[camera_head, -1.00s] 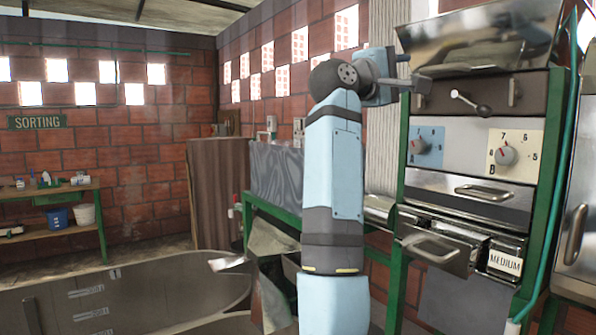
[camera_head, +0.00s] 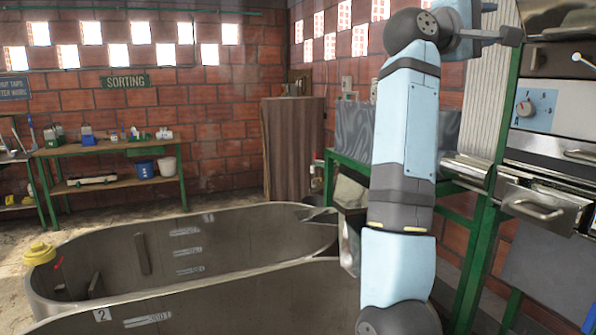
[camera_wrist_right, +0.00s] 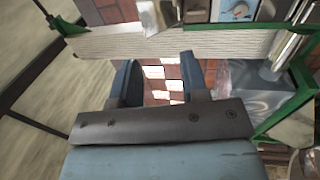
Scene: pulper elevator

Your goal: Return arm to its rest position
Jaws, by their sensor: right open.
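My right arm (camera_head: 403,150) rises light blue and grey in the right half of the head view. Its right gripper (camera_head: 500,36) is at the top, extended sideways to the right, in front of the machine. In the right wrist view the right gripper (camera_wrist_right: 158,80) has its two blue-grey fingers apart, with nothing between them. Brick wall and a pale board show past the fingers. My left gripper is not in view.
The machine's dial panel (camera_head: 535,110) and open metal drawer (camera_head: 540,205) stand right of my arm. A workbench (camera_head: 110,150) stands under the SORTING sign (camera_head: 125,81).

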